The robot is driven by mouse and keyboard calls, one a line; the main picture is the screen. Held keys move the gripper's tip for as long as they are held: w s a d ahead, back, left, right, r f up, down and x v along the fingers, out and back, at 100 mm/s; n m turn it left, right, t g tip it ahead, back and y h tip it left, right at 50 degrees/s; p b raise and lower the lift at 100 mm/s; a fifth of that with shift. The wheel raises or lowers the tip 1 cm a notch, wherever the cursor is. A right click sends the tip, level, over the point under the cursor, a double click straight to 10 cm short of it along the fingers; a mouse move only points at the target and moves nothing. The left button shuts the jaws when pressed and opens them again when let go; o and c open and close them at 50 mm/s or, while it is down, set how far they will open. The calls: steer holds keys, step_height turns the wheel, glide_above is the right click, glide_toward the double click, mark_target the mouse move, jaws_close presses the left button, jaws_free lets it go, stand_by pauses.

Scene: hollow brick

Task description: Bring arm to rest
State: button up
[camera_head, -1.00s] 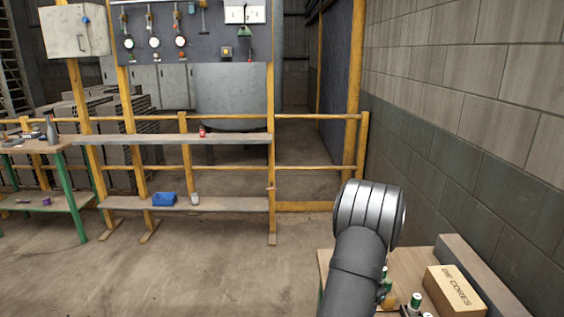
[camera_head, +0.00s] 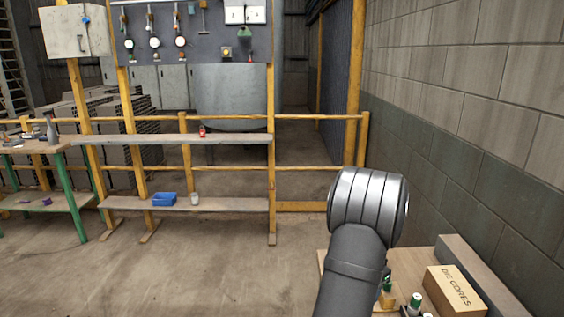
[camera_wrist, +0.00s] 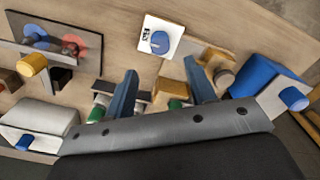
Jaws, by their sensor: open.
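My gripper (camera_wrist: 160,66) shows in the wrist view with its two blue-grey fingers spread apart and nothing between them. It hangs over a wooden bench top (camera_wrist: 110,22) with several things on it. Small green-ended pieces show close to the fingers, partly hidden by the gripper body. In the head view only a grey link and rounded joint of my arm (camera_head: 366,210) show at lower right, above the bench; the gripper itself is out of that view.
A box marked "DIE CORES" (camera_head: 455,290) stands on the bench beside the block wall (camera_head: 470,150). Open floor (camera_head: 200,275) lies left.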

step_height(320, 180, up, 9)
step_height(320, 180, down, 18)
steer(key=shift+r, duration=0.2)
steer(key=shift+r+n, duration=0.15)
steer(key=shift+n, duration=1.45)
steer(key=n, duration=1)
steer(key=shift+n, duration=2.2)
